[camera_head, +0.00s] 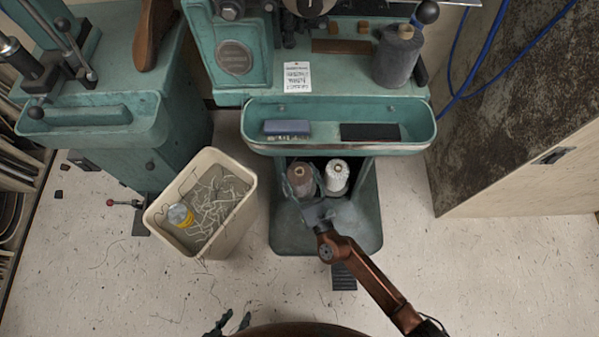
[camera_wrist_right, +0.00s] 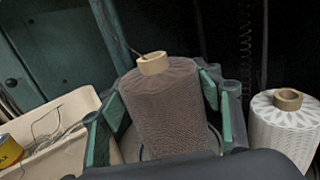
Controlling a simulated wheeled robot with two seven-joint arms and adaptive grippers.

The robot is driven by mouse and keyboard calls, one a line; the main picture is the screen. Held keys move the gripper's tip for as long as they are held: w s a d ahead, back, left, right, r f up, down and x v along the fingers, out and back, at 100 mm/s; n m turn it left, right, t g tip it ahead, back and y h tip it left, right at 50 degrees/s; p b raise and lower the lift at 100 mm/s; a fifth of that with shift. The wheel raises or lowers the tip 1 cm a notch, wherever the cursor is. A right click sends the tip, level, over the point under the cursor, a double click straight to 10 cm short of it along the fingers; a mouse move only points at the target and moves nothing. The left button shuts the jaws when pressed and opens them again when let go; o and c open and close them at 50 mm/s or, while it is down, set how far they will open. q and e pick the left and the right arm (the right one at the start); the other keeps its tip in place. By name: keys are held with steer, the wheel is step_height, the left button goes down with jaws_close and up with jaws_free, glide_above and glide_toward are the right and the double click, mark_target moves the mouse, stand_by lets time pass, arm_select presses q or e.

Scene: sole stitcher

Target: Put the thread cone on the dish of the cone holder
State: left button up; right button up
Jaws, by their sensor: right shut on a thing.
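A brown thread cone (camera_head: 301,178) with a tan core stands in the recess under the machine's tray. It fills the middle of the right wrist view (camera_wrist_right: 165,105), slightly tilted in the picture. My right gripper (camera_head: 303,190) reaches in from the front and is shut on it, with green finger pads on both sides of the cone in the wrist view. The cone's base is partly hidden, and I cannot make out the holder's dish clearly. My left gripper (camera_head: 227,323) is at the bottom edge of the head view, far from the cones, its jaw state unclear.
A white cone (camera_head: 337,174) stands close to the right of the brown one. A dark grey cone (camera_head: 397,57) stands on the machine above. The green tray (camera_head: 330,108) overhangs the recess. A bin (camera_head: 207,238) with thread scraps stands at left. Floor in front is clear.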

steer(key=shift+r, duration=0.2)
steer(key=shift+f, duration=0.25)
arm_select(q)
steer(key=shift+a+f, duration=0.1)
arm_select(e)
steer(key=o, duration=1.4)
steer(key=shift+r, duration=0.25)
steer(key=p+v, duration=0.2)
steer(key=v, duration=0.5)
steer(key=shift+r, duration=0.1)
steer(key=p, duration=0.1)
glide_toward(305, 186)
steer(key=x, duration=0.2)
arm_select(q)
steer(key=r, duration=0.1)
steer(key=s+r+g, duration=0.1)
steer(key=r, duration=0.1)
steer(key=s+r+g, duration=0.1)
steer(key=r, duration=0.1)
steer(key=shift+s+a+r, duration=0.1)
steer(key=shift+s+a, duration=0.05)
steer(key=shift+a, duration=0.1)
arm_select(e)
steer(key=shift+a, duration=0.15)
